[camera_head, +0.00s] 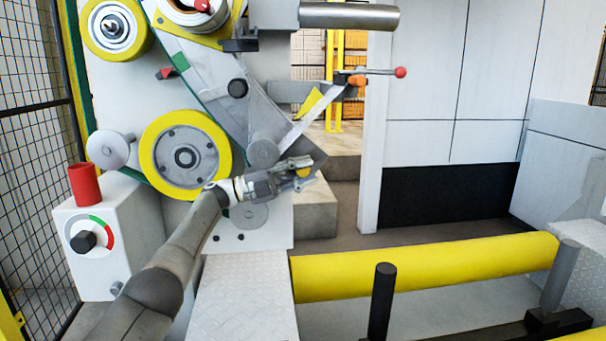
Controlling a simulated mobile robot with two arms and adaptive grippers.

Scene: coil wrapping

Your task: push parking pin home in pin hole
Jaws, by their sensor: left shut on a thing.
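My left gripper (301,170) is in front of the lower right part of the wrapping machine, its fingers pointing right. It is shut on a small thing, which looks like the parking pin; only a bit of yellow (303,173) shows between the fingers. The rest of that thing is hidden by the fingers. I cannot make out the pin hole, nor whether the pin touches it. My right gripper is not in view.
The machine carries a large yellow-rimmed wheel (185,156) left of the gripper and grey rollers (263,152) close by. A lever with a red knob (400,72) juts out above right. A yellow roll (424,266) lies at lower right, behind a dark post (381,303). A control box (93,263) stands left.

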